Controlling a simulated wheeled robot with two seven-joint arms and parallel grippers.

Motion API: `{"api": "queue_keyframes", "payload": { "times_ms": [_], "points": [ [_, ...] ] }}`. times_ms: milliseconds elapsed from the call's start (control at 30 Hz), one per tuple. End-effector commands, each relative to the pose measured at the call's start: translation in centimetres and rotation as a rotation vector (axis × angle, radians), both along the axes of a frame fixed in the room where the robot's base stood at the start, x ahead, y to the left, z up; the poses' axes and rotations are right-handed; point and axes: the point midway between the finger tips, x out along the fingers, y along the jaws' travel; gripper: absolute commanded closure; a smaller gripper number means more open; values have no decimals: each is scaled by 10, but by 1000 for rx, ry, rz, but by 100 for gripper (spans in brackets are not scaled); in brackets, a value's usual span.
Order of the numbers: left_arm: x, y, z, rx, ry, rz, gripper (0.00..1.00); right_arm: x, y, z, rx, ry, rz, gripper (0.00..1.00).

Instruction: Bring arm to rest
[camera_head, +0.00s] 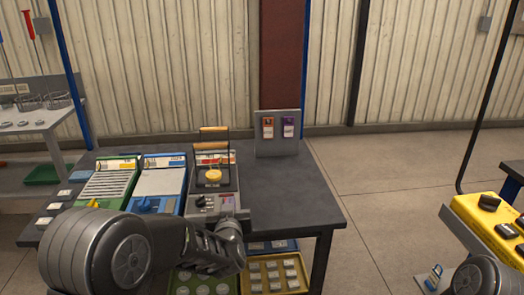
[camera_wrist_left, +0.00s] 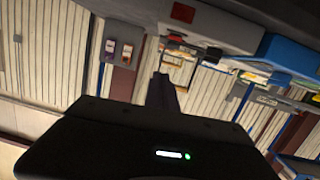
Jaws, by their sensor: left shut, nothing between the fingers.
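My left arm reaches in from the lower left in the head view, in front of the table. Its gripper (camera_head: 241,214) is at the front right of the red-labelled unit (camera_head: 214,200), seen small and partly hidden by my wrist. In the left wrist view the fingers (camera_wrist_left: 162,90) are together with nothing between them. The wrist picture is tilted, with the units at its top. I cannot tell whether the gripper touches the unit. A rounded part of my right arm shows at the lower right of the head view; its gripper is not seen.
Green (camera_head: 108,182) and blue (camera_head: 160,182) units stand left of the red one on the dark table (camera_head: 300,200). An upright panel (camera_head: 278,146) with two tags stands at the back. A yellow box (camera_head: 480,215) is at right. Open floor lies between.

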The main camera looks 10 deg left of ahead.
Motion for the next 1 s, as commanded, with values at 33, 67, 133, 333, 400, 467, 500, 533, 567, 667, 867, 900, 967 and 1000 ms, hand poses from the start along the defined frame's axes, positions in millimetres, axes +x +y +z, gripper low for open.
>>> {"api": "queue_keyframes", "payload": {
  "times_ms": [33, 67, 133, 333, 400, 467, 500, 533, 567, 667, 867, 900, 967, 1000],
  "points": [
    [-5, -11, -12, -18, 33, -32, 100, 0, 0, 0, 0, 0, 0, 64],
    [-8, -20, -21, -29, 56, -55, 100, 0, 0, 0, 0, 0, -1, 64],
    [-21, -41, -47, -57, 130, -115, 100, 0, 0, 2, 0, 0, -1, 64],
    [-104, -85, -157, -146, 484, -266, 100, 0, 0, 26, 0, 1, -2, 64],
    [-149, -94, -193, -183, 633, -305, 100, 0, 0, 36, 1, 1, -3, 64],
    [-191, -100, -219, -218, 758, -331, 100, 0, 0, 46, 1, 1, -3, 64],
    [-221, -104, -234, -242, 841, -345, 100, 0, 1, 53, 1, 2, -2, 64],
    [-244, -106, -242, -261, 903, -356, 100, 0, 1, 59, 1, 2, -2, 64],
    [-267, -108, -249, -282, 960, -366, 100, 0, 1, 64, 1, 2, -2, 64],
    [-335, -116, -261, -349, 1124, -392, 100, 0, 1, 80, 1, 2, -3, 64],
    [-406, -121, -258, -481, 1278, -372, 100, 0, 1, 106, 2, 2, -2, 64],
    [-408, -118, -259, -493, 1283, -360, 100, 0, 1, 107, 2, 2, -2, 64],
    [-408, -115, -261, -501, 1284, -347, 100, 0, 1, 107, 2, 2, -2, 64],
    [-408, -115, -262, -503, 1284, -345, 100, 0, 1, 107, 2, 2, -2, 64]
  ]
}}
